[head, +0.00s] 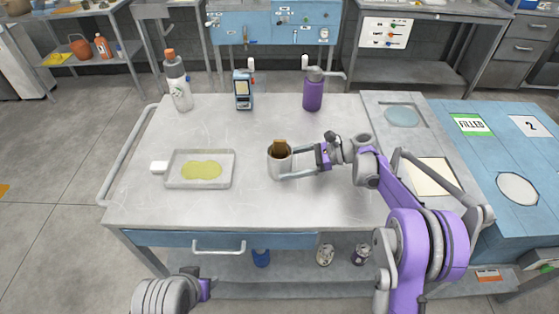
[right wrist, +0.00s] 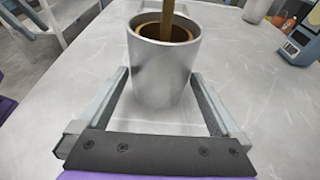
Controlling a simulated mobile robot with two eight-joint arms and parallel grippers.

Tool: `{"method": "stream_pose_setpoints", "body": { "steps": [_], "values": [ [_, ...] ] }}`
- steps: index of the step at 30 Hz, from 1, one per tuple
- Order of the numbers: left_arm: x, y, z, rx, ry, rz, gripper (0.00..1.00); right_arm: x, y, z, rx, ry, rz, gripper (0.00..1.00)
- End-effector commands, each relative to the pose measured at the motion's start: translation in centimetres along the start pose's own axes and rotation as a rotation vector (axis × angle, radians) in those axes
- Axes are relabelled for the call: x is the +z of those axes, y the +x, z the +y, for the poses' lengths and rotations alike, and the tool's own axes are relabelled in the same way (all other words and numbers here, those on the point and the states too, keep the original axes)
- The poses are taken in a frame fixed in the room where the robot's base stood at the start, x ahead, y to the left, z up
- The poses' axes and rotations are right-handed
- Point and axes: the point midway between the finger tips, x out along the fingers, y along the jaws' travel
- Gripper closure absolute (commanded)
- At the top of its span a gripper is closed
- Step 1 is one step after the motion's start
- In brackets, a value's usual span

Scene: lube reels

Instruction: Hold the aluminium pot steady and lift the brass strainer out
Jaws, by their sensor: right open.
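The aluminium pot (head: 281,165) stands upright near the middle of the steel worktop. It also fills the centre of the right wrist view (right wrist: 163,75). The brass strainer (head: 280,147) sits inside the pot, with its flat handle (right wrist: 167,20) rising above the rim; its lower part is hidden. My right gripper (head: 284,167) is open, with one finger on each side of the pot's near part; I cannot tell whether either finger touches the wall. My left arm (head: 178,292) shows at the bottom left, below the table's front edge; its fingers are not visible.
A tray (head: 170,182) with a yellow-green puddle lies to the left of the pot. A bottle (head: 178,82), a handheld device (head: 243,90) and a purple flask (head: 313,90) stand along the back. The worktop (head: 225,130) is clear between them and the pot.

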Motion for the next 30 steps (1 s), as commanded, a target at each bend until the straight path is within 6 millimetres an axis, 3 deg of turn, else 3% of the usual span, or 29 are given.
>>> {"method": "stream_pose_setpoints", "body": {
  "steps": [6,16,24,30],
  "values": [
    [0.4,0.5,0.0,0.000,0.000,-0.002,0.50,0.0,1.6,0.0,0.000,0.000,0.000,0.00],
    [0.4,0.5,0.0,0.000,0.000,-0.002,0.50,0.1,1.7,0.0,-0.001,0.000,0.000,0.00],
    [0.4,0.5,0.0,0.000,0.000,-0.002,0.50,0.0,1.7,0.0,-0.001,0.000,0.000,0.43],
    [0.4,0.5,0.0,0.000,0.000,-0.002,0.50,0.0,1.7,0.0,-0.001,0.000,0.000,0.44]
  ]
}}
